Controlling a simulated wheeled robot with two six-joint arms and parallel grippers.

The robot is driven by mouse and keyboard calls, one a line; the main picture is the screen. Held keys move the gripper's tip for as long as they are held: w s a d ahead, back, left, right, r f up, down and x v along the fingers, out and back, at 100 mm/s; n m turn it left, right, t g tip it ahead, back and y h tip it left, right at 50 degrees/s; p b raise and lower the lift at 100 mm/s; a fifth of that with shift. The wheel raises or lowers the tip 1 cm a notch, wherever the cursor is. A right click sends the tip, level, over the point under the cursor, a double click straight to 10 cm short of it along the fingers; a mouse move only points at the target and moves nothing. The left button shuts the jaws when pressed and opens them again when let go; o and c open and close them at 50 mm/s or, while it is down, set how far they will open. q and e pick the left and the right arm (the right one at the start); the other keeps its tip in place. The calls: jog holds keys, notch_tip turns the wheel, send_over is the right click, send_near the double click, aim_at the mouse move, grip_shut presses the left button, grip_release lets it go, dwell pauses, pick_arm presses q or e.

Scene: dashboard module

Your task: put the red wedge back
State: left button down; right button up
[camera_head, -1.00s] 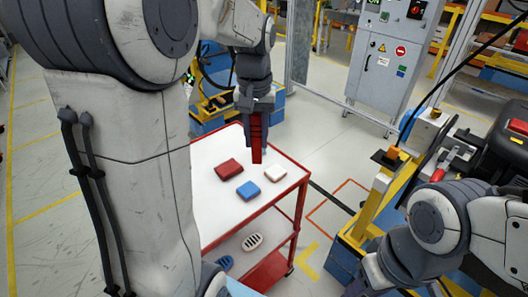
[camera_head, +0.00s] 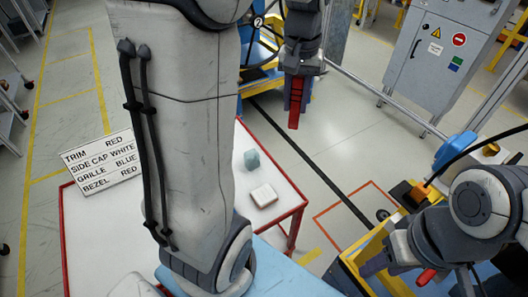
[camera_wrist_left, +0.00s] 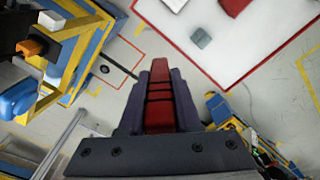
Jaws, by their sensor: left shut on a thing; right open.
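My left gripper (camera_head: 297,78) is shut on the red wedge (camera_head: 295,104), which hangs narrow end down in the air beyond the table's far right side. In the left wrist view the red wedge (camera_wrist_left: 158,97) sits between the two dark fingers (camera_wrist_left: 158,112). A white table with a red rim (camera_head: 64,240) stands below my left arm. A grey-teal block (camera_head: 252,159) and a white block (camera_head: 263,195) lie on it. My right gripper (camera_head: 388,264) is open at the lower right, partly hard to make out. The wedge's original place cannot be told.
A sign (camera_head: 104,162) lists trim red, side cap white, grille blue, bezel red. A yellow fixture (camera_head: 350,262) stands at the lower right, with a red piece (camera_head: 426,277) near my right gripper. A red block (camera_wrist_left: 235,6) shows on the table in the left wrist view. Open floor lies beyond.

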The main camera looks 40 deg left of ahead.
pick_arm(q)
jog(key=shift+w+a+f, duration=0.1)
jog(key=shift+w+a, duration=0.05)
jog(key=shift+a, duration=0.15)
jog(key=s+a+f+p, duration=0.2)
jog(key=s+a+f, duration=0.2)
jog(key=a+f, duration=0.6)
jog(key=shift+a+f+p, duration=0.15)
jog(key=shift+f+p, duration=0.15)
jog(key=shift+f, duration=0.05)
jog(key=shift+f, duration=0.15)
jog(key=shift+f+b, duration=0.35)
jog(key=shift+f, duration=0.05)
jog(key=shift+f, duration=0.1)
jog(key=c, duration=0.6)
grip_release()
